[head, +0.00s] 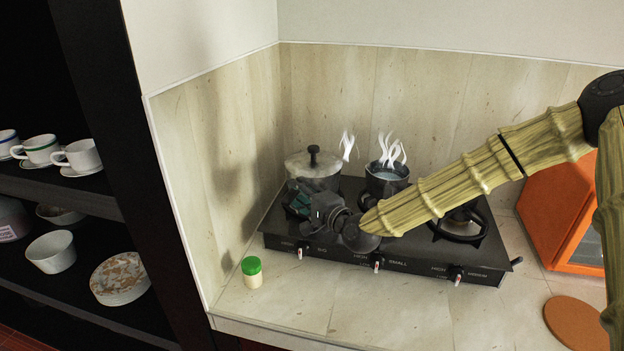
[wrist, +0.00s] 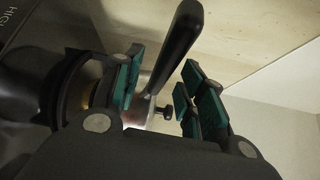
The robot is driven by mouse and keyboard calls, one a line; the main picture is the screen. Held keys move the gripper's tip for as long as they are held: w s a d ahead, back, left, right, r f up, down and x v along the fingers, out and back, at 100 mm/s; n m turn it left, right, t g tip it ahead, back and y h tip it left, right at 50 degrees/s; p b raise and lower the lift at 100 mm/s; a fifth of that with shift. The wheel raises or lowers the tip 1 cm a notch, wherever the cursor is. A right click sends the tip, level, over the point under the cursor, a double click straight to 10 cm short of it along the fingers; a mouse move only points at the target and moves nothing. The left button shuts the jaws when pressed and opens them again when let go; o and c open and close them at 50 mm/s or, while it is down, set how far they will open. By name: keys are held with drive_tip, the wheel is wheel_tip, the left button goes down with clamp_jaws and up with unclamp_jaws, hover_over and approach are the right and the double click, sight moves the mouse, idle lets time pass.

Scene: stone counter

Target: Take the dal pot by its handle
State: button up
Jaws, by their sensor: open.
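A lidded metal pot (head: 312,168) with a dark knob stands at the back left of the black stove; I take it as the dal pot. My gripper (head: 298,203) is just in front of it and hides its lower front. In the wrist view, a long black handle (wrist: 178,48) with a metal bracket shows between the open jaws of my gripper (wrist: 164,82). The teal pads lie on either side of the handle, with visible gaps, and are not closed on it. A dark knob (wrist: 167,113) shows behind the jaws.
A small dark steaming pot (head: 386,182) stands to the right on the stove (head: 340,252). A green-capped jar (head: 252,272) sits at the front left of the counter. An orange appliance (head: 562,215) is at right. A shelf (head: 60,190) with cups stands at left.

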drive_tip(key=shift+p+x, duration=0.45)
drive_tip(key=shift+x, duration=0.95)
drive_tip(key=shift+c, duration=0.4)
clamp_jaws()
drive_tip(key=shift+r, duration=0.15)
